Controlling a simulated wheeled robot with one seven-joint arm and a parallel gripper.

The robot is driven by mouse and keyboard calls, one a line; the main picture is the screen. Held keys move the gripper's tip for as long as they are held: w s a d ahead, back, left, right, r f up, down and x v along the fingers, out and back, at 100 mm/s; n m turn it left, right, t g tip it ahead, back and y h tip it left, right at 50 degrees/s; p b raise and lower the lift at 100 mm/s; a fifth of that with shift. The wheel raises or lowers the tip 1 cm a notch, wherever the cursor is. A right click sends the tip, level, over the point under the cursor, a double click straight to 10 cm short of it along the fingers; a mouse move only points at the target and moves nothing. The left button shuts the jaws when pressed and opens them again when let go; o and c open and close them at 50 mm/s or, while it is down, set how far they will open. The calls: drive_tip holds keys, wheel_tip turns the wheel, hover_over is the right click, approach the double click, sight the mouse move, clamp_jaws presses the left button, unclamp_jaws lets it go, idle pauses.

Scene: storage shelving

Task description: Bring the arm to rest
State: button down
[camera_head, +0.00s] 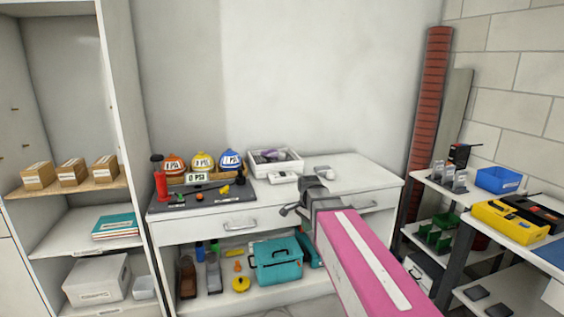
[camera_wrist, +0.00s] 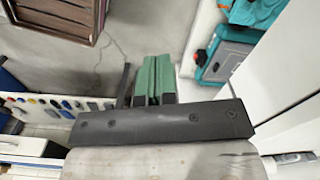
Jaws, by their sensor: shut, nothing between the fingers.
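My arm (camera_head: 365,260), pink with a white stripe, reaches in from the bottom right of the head view. Its grey end and my gripper (camera_head: 290,210) are in front of the white workbench (camera_head: 330,205), near its drawer fronts. In the wrist view my gripper (camera_wrist: 152,75) shows as two green finger pads pressed together, with nothing between them. Whether any part touches the bench cannot be told.
Hard hats (camera_head: 202,162), a white tray (camera_head: 275,163) and small tools stand on the bench. A teal toolbox (camera_head: 276,262) sits on its lower shelf. Shelving with cartons (camera_head: 72,172) is at left. A rack with a yellow case (camera_head: 508,222) is at right.

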drive_tip(key=s+d+f+n, duration=0.9)
drive_tip(key=s+f+n, duration=0.2)
drive_tip(key=f, duration=0.3)
drive_tip(key=shift+s+d, duration=0.15)
drive_tip(key=shift+s, duration=0.65)
drive_tip(key=shift+w, duration=0.1)
